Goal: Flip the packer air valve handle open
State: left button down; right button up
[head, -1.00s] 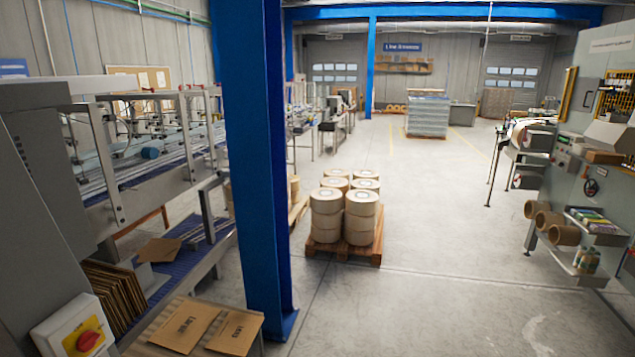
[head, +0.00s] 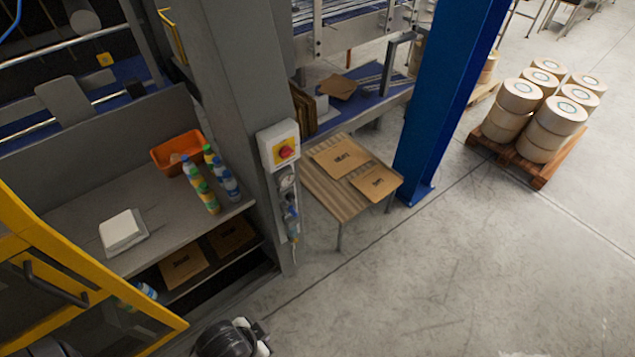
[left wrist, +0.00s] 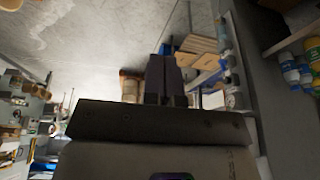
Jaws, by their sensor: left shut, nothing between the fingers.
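The air unit (head: 290,212) is a narrow vertical assembly on the front of a grey column, below a switch box, in the head view. It has a round gauge (head: 286,181) at its top and small bluish and yellowish parts below. The valve handle is too small to make out, so I cannot tell its position. In the left wrist view my left gripper (left wrist: 166,80) has its dark fingers together with nothing between them, apart from the column at the right. The left fingers do not show clearly in the head view. My right gripper is in neither view.
The switch box (head: 279,145) has a red knob on yellow. Left of the column is a shelf (head: 75,225) with an orange bin (head: 177,152) and bottles (head: 203,183). A yellow-framed door (head: 150,335) stands at lower left. A low table (head: 320,175) holds flat cartons.

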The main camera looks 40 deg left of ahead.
pick_arm(q)
jog(key=w+a+f+t+b, duration=0.1)
jog(key=w+f+t+b, duration=0.2)
jog(key=w+f+b, duration=1.45)
jog(key=m+t+y+b, duration=0.6)
jog(key=y+b, duration=0.8)
jog(key=b, duration=0.6)
send_near(292, 212)
jog(key=shift+n+t, duration=0.5)
jog(key=shift+t, duration=0.2)
jog(key=x, duration=0.5)
jog(key=f+b+x, duration=0.1)
jog(key=x, duration=0.1)
jog(key=shift+w+a, duration=0.15)
jog(key=shift+a, duration=0.2)
